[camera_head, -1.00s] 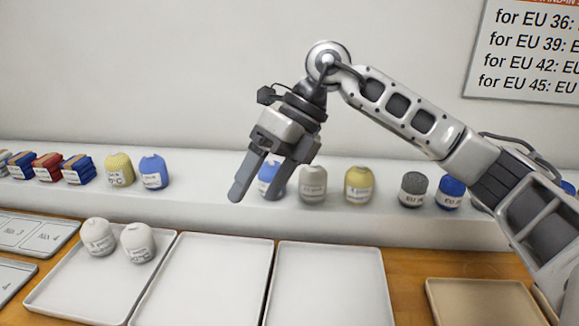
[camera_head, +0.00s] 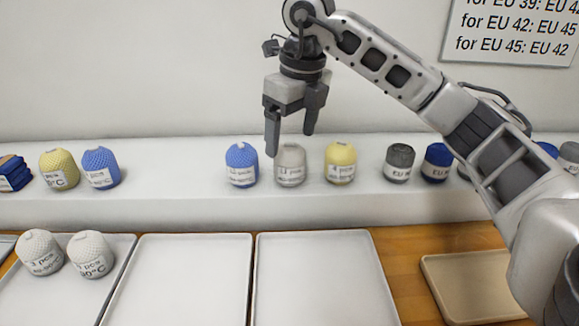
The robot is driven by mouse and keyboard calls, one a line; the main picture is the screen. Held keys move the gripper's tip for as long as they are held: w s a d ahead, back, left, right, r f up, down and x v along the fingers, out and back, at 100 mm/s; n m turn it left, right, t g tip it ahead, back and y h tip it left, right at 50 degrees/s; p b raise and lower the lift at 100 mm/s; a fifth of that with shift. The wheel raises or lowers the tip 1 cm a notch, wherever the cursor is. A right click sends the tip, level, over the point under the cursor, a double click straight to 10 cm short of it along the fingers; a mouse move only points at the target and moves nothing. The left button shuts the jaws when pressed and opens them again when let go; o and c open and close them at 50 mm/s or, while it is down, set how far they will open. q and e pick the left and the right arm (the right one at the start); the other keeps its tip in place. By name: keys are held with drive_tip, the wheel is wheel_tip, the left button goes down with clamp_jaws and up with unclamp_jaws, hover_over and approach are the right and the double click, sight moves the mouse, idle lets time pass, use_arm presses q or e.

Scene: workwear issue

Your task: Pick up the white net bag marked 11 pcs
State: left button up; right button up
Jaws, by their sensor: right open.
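A white-grey net bag (camera_head: 291,165) stands upright on the white shelf; its label seems to read 11 pcs. A blue net bag (camera_head: 242,164) stands close on its left and a yellow net bag (camera_head: 340,163) on its right. My right gripper (camera_head: 291,142) points down with its fingers apart and empty. I cannot tell how far in front of the bag the fingers are. My left gripper is not in view.
Two white net bags (camera_head: 90,255) stand on the left white tray (camera_head: 60,303). Two white trays (camera_head: 190,280) are empty. A beige tray (camera_head: 475,285) lies at the right. Grey (camera_head: 399,163) and dark blue rolls stand further right on the shelf (camera_head: 200,212).

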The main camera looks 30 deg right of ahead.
sight(291, 146)
drive_tip(key=shift+w+f+p, duration=0.1)
drive_tip(key=shift+w+f, duration=0.05)
drive_tip(key=shift+f, duration=0.75)
drive_tip(key=shift+w+f+p, duration=0.1)
drive_tip(key=shift+w+f, duration=0.1)
drive_tip(key=shift+f, duration=0.75)
drive_tip(key=shift+w+f+p, duration=0.1)
drive_tip(key=shift+w+f, duration=0.05)
drive_tip(key=shift+f, duration=0.75)
drive_tip(key=c, duration=1.1)
